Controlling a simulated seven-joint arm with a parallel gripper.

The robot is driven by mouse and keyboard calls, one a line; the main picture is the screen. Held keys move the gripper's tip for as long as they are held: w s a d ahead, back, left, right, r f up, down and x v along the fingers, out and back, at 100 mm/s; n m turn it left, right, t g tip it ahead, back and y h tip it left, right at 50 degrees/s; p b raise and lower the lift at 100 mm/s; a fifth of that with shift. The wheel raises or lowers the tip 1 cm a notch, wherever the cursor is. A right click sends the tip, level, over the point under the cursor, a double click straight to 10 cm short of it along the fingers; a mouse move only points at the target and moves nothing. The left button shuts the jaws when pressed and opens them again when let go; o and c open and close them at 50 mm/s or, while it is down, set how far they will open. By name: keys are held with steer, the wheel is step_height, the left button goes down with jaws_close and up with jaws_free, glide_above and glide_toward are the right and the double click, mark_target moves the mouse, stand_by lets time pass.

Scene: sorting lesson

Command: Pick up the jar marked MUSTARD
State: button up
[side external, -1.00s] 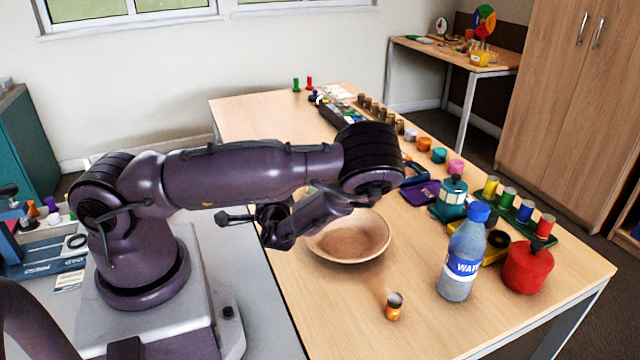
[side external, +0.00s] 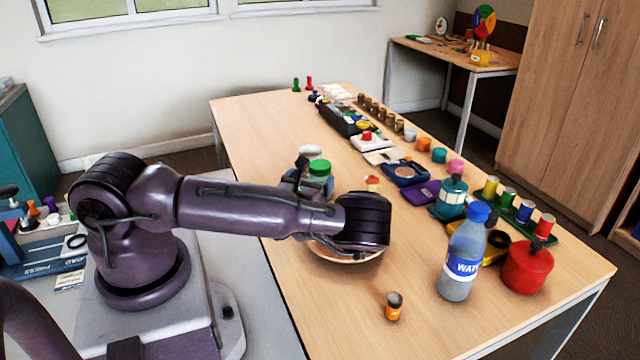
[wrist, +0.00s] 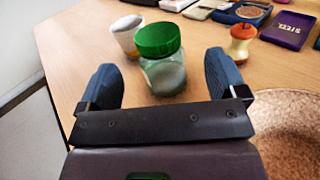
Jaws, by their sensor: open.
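I cannot read MUSTARD on any jar. A clear jar with a green lid (side external: 319,168) stands upright behind my forearm; its lower part is hidden there. In the wrist view this jar (wrist: 165,72) lies ahead, in line with the gap between my fingers. My gripper (wrist: 161,62) is open and empty, with one dark blue finger on each side of that gap. I cannot tell whether the jar is between the fingertips or beyond them. A small orange-labelled jar with a dark cap (side external: 394,307) stands near the table's front, apart from my gripper. Several brown jars (side external: 376,109) line the back.
A white cup (wrist: 126,34) stands just left of the green-lidded jar. An apple-core-like object (wrist: 242,42) stands to its right. A wide bowl (wrist: 295,120) is close to my right finger. A water bottle (side external: 464,255) and red pot (side external: 527,268) stand at the right.

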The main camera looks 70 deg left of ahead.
mark_target(316, 172)
steer(key=x, duration=0.7)
steer(key=shift+a+f, duration=0.1)
steer(key=shift+a, duration=0.25)
steer(key=shift+c, duration=0.5)
